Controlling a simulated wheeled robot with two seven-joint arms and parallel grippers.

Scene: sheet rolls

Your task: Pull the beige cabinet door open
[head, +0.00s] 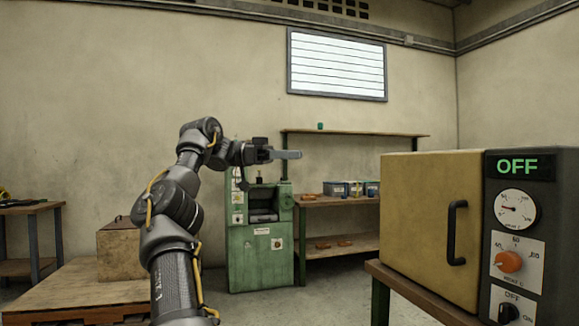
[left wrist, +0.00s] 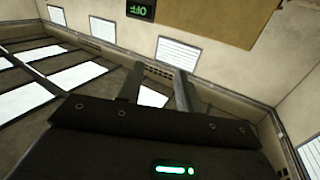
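The beige cabinet door (head: 415,215) is on the right in the head view and looks shut, flush beside the dark control panel (head: 518,235). Its black vertical handle (head: 455,232) is near the door's right edge. My left gripper (head: 290,154) is raised in mid-air, left of the cabinet and well apart from the handle. In the left wrist view its two fingers (left wrist: 158,90) stand apart with nothing between them. That view also shows the beige door (left wrist: 215,18) at the top and the panel's OFF display, turned over. My right gripper is not in view.
The cabinet stands on a wooden-topped table (head: 415,293). A green machine (head: 262,250) and a shelf (head: 340,200) with bins stand behind my left arm. A low wooden platform (head: 75,290) with a box (head: 118,250) is at left. Floor shows between shelf and cabinet table.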

